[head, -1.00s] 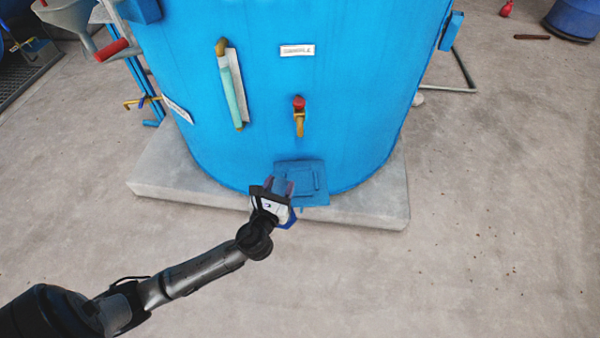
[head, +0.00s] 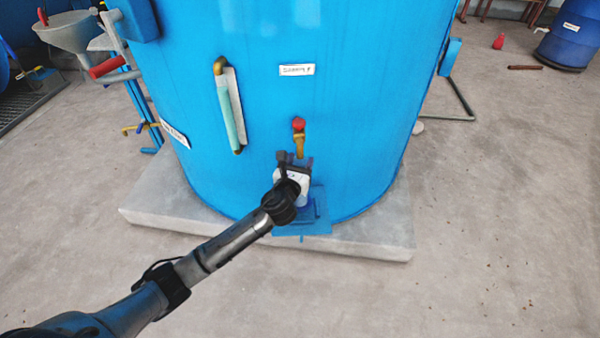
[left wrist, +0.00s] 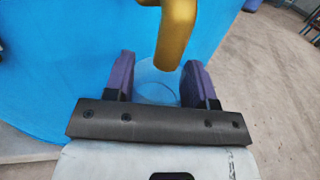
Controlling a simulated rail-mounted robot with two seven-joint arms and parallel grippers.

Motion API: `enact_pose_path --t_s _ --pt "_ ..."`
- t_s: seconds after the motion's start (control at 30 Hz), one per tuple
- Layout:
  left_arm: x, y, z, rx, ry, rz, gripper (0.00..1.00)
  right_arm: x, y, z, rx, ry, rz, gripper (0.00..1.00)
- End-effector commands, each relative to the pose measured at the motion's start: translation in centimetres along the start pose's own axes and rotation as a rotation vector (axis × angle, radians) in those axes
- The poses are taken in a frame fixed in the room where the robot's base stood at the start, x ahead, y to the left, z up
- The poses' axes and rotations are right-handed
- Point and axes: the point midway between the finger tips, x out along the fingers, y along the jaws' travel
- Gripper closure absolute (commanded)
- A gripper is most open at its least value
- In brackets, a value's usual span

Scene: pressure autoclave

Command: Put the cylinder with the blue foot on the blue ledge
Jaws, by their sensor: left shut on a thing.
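My left gripper (head: 296,163) is in front of the blue tank, just below the brass tap. In the left wrist view its two purple fingers (left wrist: 159,76) are shut on a clear cylinder (left wrist: 157,93), whose round rim shows between them. In the head view a bluish lower part of the cylinder (head: 303,200) shows beneath the gripper; most of it is hidden. The blue ledge (head: 291,230) sticks out from the tank's foot, below the gripper. I cannot tell whether the cylinder touches it. My right gripper is not in view.
The brass tap (head: 299,144) with a red handle sits just above the gripper, and its spout (left wrist: 177,35) hangs near the cylinder's mouth. The blue tank (head: 350,100) stands on a concrete slab (head: 370,240). A sight tube (head: 231,110) is to the left.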

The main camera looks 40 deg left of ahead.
Motion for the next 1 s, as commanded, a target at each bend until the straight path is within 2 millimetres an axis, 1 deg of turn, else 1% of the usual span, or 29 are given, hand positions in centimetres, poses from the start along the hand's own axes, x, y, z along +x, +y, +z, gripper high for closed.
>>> enact_pose_path --t_s 0.33,0.67,0.8,0.83,1.0 --pt "-0.1 0.0 -3.5 0.000 0.000 0.001 0.92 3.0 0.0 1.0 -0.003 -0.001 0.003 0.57" --pt "-0.1 0.0 -3.5 0.001 0.000 0.001 0.92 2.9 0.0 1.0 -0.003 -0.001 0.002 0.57" --pt "-0.1 0.0 -3.9 0.000 0.001 0.001 0.92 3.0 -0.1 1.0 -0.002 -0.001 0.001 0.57" --pt "-0.1 0.0 -3.8 0.000 0.001 0.001 0.47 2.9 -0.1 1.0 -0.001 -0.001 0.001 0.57" --pt "-0.1 0.0 -3.8 0.000 0.001 0.001 0.30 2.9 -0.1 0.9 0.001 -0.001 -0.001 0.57"
